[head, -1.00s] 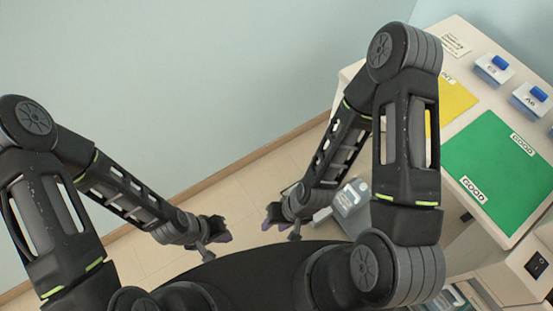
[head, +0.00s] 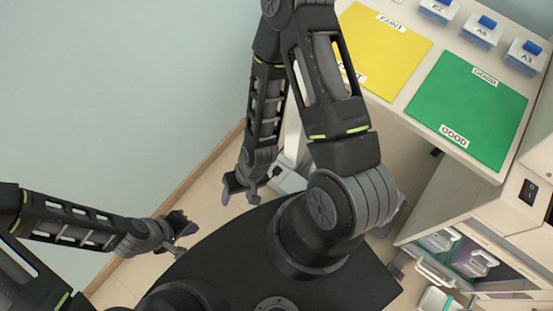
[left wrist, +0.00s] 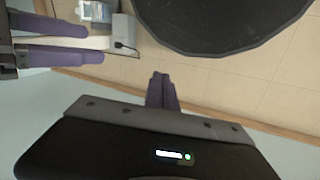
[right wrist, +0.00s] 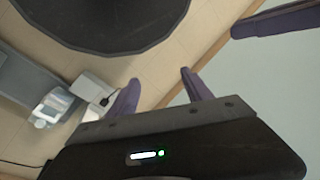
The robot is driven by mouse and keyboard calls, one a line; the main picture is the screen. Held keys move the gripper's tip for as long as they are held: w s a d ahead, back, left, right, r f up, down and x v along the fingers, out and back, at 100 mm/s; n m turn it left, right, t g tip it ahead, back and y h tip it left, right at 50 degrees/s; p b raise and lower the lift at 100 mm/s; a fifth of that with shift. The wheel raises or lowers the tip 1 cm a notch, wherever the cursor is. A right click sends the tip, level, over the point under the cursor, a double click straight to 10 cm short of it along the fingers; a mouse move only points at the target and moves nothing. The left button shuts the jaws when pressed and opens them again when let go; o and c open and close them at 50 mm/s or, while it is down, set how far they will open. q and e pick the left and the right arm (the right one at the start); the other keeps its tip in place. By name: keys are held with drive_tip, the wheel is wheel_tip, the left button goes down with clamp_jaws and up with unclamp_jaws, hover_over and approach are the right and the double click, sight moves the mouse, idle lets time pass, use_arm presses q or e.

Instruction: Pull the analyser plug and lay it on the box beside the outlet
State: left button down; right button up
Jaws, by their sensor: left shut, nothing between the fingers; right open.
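A black plug (right wrist: 104,101) lies against a white box (right wrist: 88,86) low by the floor; I cannot tell if it is seated in an outlet. Both also show in the left wrist view, the plug (left wrist: 119,44) at the edge of the box (left wrist: 124,28), and in the head view, the plug (head: 275,172) beside my right gripper (head: 240,194). My right gripper (right wrist: 162,88) is open and empty, one finger appearing close to the plug in its wrist view. My left gripper (head: 184,230) is shut and empty, farther left; its purple fingers (left wrist: 162,92) are together.
A grey unit with a pale container (right wrist: 48,108) sits near the box. My black base lies close by. A bench with a yellow mat (head: 388,50) and green mat (head: 465,112) stands at right. The tiled floor (head: 205,205) along the wall is clear.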

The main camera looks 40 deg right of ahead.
drive_tip(key=w+d+f+m+h+b, duration=0.1)
drive_tip(key=w+d+f+m+b, duration=0.2)
drive_tip(key=f+b, duration=0.4)
drive_tip(key=w+d+f+m+h+b, duration=0.1)
drive_tip(key=w+d+f+b, duration=0.1)
drive_tip(key=d+f+b, duration=0.45)
drive_tip(key=w+d+f+m+b, duration=0.2)
drive_tip(key=w+d+f+b, duration=0.15)
drive_tip(key=f, duration=0.55)
drive_tip(key=m+h+b, duration=0.2)
drive_tip(key=m+b, duration=0.4)
drive_tip(key=b, duration=0.6)
approach(277, 170)
drive_tip(key=shift+w+a+f+g, duration=0.1)
drive_tip(key=shift+w+f+g, duration=0.1)
drive_tip(key=shift+g, duration=0.1)
use_arm(q)
wheel_tip(277, 170, down, 31)
drive_tip(key=w+a, duration=0.1)
drive_tip(key=w, duration=0.1)
drive_tip(key=shift+w+a+t, duration=0.15)
drive_tip(key=shift+a+t, duration=0.15)
drive_tip(key=shift+a, duration=0.05)
use_arm(e)
drive_tip(key=shift+d+r, duration=0.15)
drive_tip(key=shift+d, duration=0.1)
